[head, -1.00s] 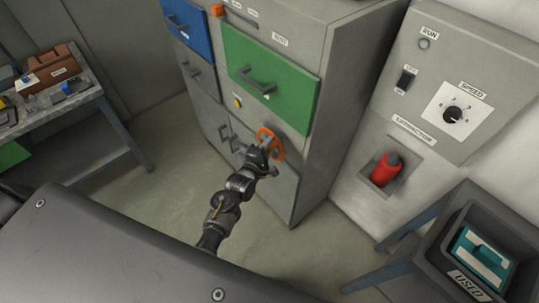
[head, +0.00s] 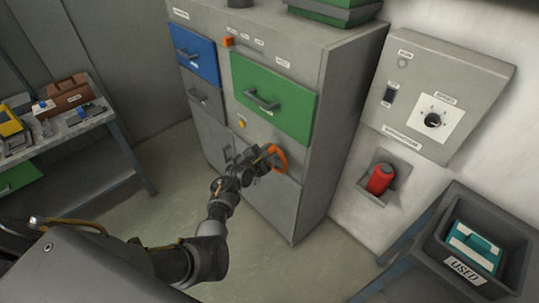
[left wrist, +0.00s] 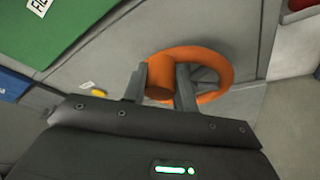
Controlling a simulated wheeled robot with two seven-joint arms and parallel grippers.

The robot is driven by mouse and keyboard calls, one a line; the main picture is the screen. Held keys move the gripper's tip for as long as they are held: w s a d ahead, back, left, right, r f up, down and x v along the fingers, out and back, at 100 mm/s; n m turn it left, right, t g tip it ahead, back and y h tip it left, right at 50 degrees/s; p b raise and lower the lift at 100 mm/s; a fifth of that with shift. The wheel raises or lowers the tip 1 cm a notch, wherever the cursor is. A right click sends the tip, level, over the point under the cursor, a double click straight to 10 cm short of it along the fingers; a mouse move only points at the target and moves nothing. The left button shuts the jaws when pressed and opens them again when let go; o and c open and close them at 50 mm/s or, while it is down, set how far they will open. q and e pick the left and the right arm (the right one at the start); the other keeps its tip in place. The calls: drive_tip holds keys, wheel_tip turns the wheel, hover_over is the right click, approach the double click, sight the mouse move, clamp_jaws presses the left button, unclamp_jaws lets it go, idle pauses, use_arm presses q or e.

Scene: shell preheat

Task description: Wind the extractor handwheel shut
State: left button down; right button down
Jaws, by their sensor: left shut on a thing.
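The orange handwheel (head: 280,157) is on the front of the grey cabinet, below the green drawer. In the left wrist view the wheel's ring (left wrist: 226,66) and its dark spokes show, with a stubby orange knob (left wrist: 158,92) on the ring's near left side. My left gripper (head: 263,161) is at the left side of the wheel. In the left wrist view its two fingers (left wrist: 161,85) stand on either side of the knob, shut on it. The fingers and arm hide part of the wheel. My right gripper is not in view.
The green drawer (head: 273,97) with its protruding handle is above the wheel, and a yellow button (head: 242,123) is to its upper left. A control panel (head: 436,95) and a red cylinder (head: 380,179) are on the right wall. A bin marked USED (head: 466,272) stands at lower right.

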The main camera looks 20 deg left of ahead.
use_arm(q)
drive_tip(key=shift+w+r, duration=0.1)
drive_tip(key=shift+r, duration=0.15)
drive_tip(key=c, duration=1.4)
unclamp_jaws()
drive_tip(key=shift+c, duration=0.2)
drive_tip(key=o, duration=0.3)
drive_tip(key=shift+f, duration=0.1)
drive_tip(key=shift+o, duration=0.2)
drive_tip(key=v, duration=1)
drive_tip(key=shift+s, duration=0.4)
